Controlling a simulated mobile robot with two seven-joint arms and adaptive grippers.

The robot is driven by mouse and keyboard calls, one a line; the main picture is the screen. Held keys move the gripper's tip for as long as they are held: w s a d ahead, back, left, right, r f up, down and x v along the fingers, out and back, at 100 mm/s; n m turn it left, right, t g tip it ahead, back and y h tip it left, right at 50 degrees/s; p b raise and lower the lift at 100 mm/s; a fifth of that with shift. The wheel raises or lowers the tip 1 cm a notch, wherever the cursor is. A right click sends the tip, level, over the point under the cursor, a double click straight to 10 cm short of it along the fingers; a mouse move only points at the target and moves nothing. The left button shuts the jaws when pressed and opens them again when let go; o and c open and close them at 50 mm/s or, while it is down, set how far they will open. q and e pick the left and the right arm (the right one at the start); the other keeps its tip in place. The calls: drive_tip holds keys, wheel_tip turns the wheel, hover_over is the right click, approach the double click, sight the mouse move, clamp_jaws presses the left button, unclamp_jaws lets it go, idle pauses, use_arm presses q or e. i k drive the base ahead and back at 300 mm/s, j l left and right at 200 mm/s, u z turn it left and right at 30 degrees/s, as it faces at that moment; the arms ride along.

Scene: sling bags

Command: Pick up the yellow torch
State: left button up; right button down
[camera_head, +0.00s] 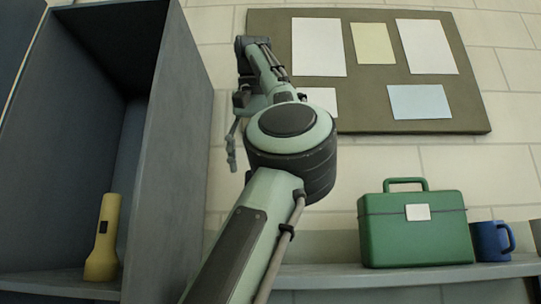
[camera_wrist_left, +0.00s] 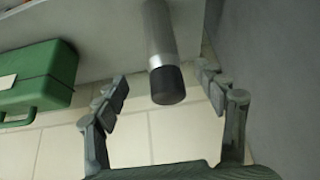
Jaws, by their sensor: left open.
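The yellow torch (camera_head: 104,238) stands upright on the floor of the open grey compartment at the far left of the head view, with a dark switch on its side. My left gripper (camera_head: 232,150) is to the right of the compartment's side wall and higher than the torch, apart from it. In the left wrist view the left gripper (camera_wrist_left: 162,82) is open and empty, its two fingers spread. A grey cylinder with a black end (camera_wrist_left: 165,55) shows beyond and between the fingers; I cannot tell whether they touch it. The yellow torch is not in that view. My right gripper is not in view.
The compartment's side wall (camera_head: 172,170) separates the torch from my left arm. A green toolbox (camera_head: 415,228) and a blue mug (camera_head: 490,240) stand on the shelf (camera_head: 330,276) at right. A pinboard (camera_head: 385,100) hangs behind. The wrist view shows the toolbox (camera_wrist_left: 38,80) too.

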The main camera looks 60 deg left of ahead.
sight(103, 265)
drive_tip(key=l+u, duration=0.95)
drive_tip(key=u, duration=1.35)
drive_tip(key=i+j+u, duration=0.35)
drive_tip(key=i, duration=0.2)
drive_tip(key=k+l, duration=0.15)
drive_tip(key=l, duration=0.15)
drive_tip(key=k+l, duration=0.15)
drive_tip(key=l, duration=0.1)
